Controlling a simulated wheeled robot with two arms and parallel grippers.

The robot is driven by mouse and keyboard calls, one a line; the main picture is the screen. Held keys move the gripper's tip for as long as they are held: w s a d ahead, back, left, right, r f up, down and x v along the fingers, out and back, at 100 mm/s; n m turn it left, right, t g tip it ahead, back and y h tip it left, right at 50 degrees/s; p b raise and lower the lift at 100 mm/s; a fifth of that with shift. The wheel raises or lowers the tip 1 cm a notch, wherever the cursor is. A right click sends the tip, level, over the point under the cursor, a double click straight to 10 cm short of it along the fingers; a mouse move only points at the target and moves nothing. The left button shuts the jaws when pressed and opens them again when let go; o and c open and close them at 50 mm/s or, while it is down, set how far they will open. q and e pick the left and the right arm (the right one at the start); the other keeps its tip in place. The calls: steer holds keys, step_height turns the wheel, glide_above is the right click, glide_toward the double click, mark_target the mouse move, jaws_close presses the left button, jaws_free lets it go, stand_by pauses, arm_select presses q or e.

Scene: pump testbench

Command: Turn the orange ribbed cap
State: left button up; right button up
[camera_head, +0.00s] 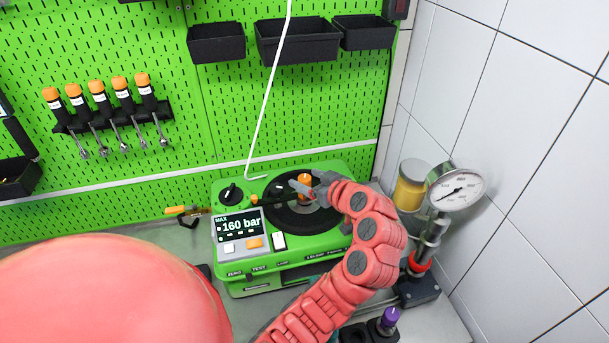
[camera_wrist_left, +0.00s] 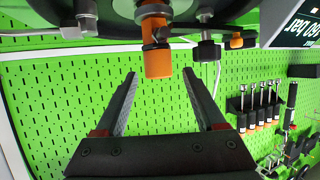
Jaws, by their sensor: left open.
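The orange ribbed cap (camera_head: 305,178) stands on the round black plate of the green pump test unit (camera_head: 245,275). In the left wrist view, which is upside down, the orange cap (camera_wrist_left: 158,58) hangs at the top middle on its metal stem. My left gripper (camera_head: 302,188) reaches over the unit from the right and partly hides the plate. In the wrist view my left gripper (camera_wrist_left: 159,74) is open, with one finger on each side of the cap's end. A gap shows on both sides; whether the depth matches is hard to tell. My right gripper is not in view.
The display (camera_head: 240,226) reads 160 bar. A black knob (camera_head: 231,193) sits at the unit's back left. A pressure gauge (camera_head: 456,188) and yellow jar (camera_head: 410,186) stand at the right near the tiled wall. Black bins (camera_head: 297,41) and orange-handled tools hang on the pegboard.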

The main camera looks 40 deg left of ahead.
arm_select(q)
steer(key=shift+x, duration=1)
steer(key=shift+f, duration=0.1)
jaws_close()
